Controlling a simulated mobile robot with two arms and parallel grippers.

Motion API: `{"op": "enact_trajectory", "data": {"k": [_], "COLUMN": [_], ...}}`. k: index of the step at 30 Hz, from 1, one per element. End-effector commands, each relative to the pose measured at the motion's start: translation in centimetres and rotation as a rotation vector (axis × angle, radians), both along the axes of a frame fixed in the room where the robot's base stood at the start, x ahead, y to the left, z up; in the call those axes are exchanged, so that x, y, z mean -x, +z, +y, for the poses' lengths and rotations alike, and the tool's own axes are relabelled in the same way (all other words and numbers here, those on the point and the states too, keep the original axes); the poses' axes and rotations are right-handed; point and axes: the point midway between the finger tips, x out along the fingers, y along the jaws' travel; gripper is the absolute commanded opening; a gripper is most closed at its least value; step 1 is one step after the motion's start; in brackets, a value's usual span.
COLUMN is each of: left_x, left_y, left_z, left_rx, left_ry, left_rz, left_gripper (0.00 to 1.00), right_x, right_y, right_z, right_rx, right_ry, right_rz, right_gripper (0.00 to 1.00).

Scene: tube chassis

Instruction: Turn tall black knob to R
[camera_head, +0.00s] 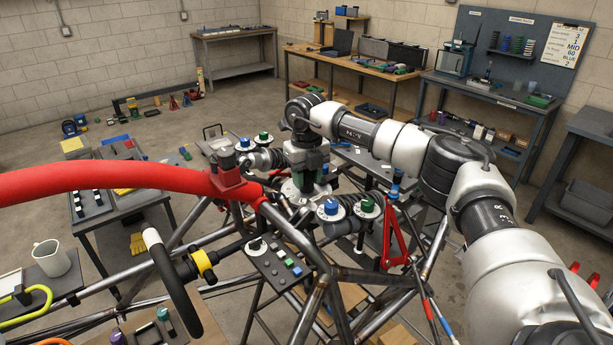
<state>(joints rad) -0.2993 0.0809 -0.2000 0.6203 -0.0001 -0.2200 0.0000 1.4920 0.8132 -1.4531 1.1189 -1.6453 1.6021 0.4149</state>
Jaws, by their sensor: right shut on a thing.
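My right gripper (304,184) reaches in from the right and points down at a pale round dial plate (287,190) near the middle of the tube frame. It is shut on the tall black knob at the centre of this plate. The fingers hide most of the knob, so its pointing direction and the R mark cannot be read. My left gripper is not in view.
Blue-capped (331,207) and green-capped fittings stand close in front of the dial. A thick red tube (110,182) crosses from the left.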

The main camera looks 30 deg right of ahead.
Motion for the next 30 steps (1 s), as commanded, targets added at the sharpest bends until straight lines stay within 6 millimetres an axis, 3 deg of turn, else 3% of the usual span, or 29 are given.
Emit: {"op": "enact_trajectory", "data": {"k": [8, 30], "left_x": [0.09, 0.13], "left_y": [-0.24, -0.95], "left_z": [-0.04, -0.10], "left_rx": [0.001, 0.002], "left_ry": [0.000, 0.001], "left_rz": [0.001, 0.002], "left_gripper": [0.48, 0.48], "right_x": [-0.06, -0.12], "right_y": [0.03, 0.20], "right_z": [-0.03, -0.05], "right_rx": [0.001, 0.001], "right_ry": [0.098, 0.615], "right_rz": [-0.002, -0.005], "right_gripper": [0.14, 0.14]}}
